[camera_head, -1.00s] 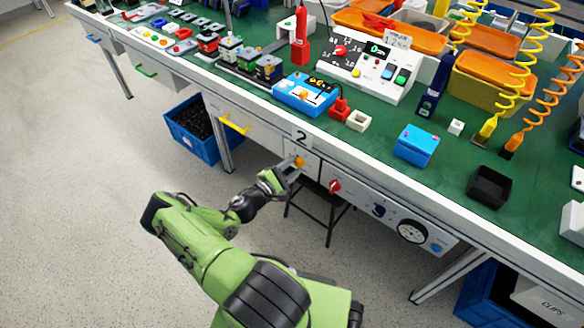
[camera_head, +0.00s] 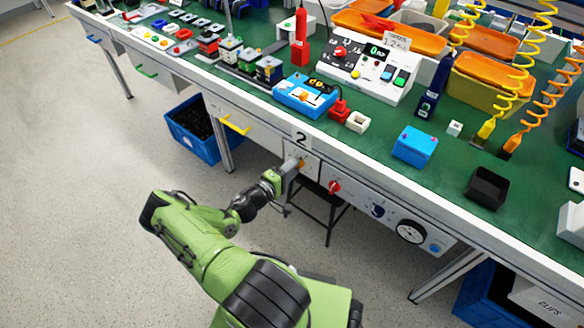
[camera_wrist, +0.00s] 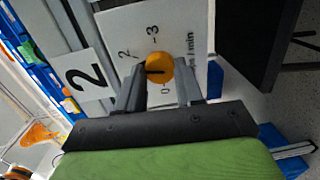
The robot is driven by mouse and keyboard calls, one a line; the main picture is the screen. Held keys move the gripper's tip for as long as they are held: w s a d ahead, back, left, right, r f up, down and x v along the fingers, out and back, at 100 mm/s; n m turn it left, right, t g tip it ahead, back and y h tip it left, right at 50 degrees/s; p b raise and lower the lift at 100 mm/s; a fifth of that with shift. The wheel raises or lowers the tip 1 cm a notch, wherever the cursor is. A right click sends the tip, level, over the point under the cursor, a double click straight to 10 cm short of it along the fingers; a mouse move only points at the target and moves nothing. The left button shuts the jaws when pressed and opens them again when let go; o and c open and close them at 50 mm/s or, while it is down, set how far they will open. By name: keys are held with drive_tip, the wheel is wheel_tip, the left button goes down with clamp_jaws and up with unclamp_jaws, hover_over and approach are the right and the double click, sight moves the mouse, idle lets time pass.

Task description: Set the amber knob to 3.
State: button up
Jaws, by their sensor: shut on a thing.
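The amber knob (camera_head: 301,163) is on the white panel under the bench edge, below the "2" label. A finger hides part of the scale.
A red knob (camera_head: 334,187), a dark blue knob (camera_head: 378,211) and a round gauge (camera_head: 411,231) sit along the panel to the right. A yellow drawer handle (camera_head: 236,124) is to the left. A dark stool (camera_head: 331,215) stands under the bench.

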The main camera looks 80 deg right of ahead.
drive_tip(key=shift+s+a+f+m+t+p, duration=0.1)
drive_tip(key=shift+m+t+p, duration=0.35)
drive_tip(key=shift+m, duration=3.15)
drive_tip(key=shift+s+f+m+t+p, duration=0.1)
drive_tip(key=shift+m+t+p, duration=0.3)
drive_tip(key=shift+m, duration=3.2)
drive_tip(key=o, duration=1)
drive_tip(key=shift+r, duration=0.1)
drive_tip(key=shift+o, duration=0.2)
drive_tip(key=shift+w, duration=0.1)
drive_tip(key=p+v, duration=0.3)
drive_tip(key=v, duration=1.2)
drive_tip(key=shift+a+f+p, duration=0.25)
drive_tip(key=shift+a+p, duration=0.15)
drive_tip(key=shift+w, duration=0.1)
